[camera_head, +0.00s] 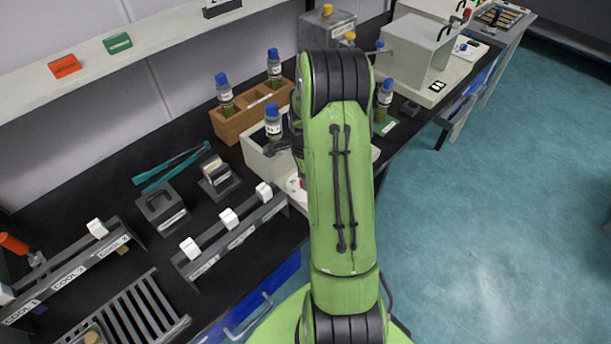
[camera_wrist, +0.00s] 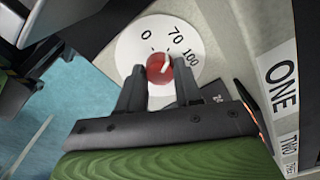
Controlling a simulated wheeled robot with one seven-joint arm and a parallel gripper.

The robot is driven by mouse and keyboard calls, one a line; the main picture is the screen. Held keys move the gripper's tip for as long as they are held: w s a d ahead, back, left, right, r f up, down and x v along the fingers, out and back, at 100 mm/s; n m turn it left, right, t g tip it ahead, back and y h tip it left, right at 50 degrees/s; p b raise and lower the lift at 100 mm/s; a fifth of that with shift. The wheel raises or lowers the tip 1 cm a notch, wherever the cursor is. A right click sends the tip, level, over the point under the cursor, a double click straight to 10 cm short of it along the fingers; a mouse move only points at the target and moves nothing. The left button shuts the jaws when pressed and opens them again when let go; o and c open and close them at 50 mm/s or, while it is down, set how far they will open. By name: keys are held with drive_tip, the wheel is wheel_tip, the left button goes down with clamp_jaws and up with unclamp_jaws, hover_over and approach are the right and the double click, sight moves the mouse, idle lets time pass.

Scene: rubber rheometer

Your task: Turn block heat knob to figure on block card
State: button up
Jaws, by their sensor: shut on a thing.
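In the wrist view, a round red knob (camera_wrist: 159,69) with a white pointer line sits at the centre of a white dial (camera_wrist: 135,48) marked 0, 70 and 100. The pointer appears to lie toward the 70 side; its exact reading is hard to tell. My gripper (camera_wrist: 160,76) is shut on the knob, one dark finger on either side. In the head view my green arm hides the gripper and most of the dial.
Labels ONE and TWO (camera_wrist: 283,88) stand to the right of the dial. On the bench are a wooden rack (camera_head: 238,122) with blue-capped bottles, a rail with white blocks (camera_head: 228,218), teal tongs (camera_head: 172,168) and a slotted rack (camera_head: 130,312). Open floor (camera_head: 500,200) lies right.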

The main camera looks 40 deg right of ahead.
drive_tip(key=o, duration=1)
drive_tip(key=shift+o, duration=0.2)
wheel_tip(320, 180, up, 16)
drive_tip(key=p, duration=0.3)
drive_tip(key=shift+f, duration=0.1)
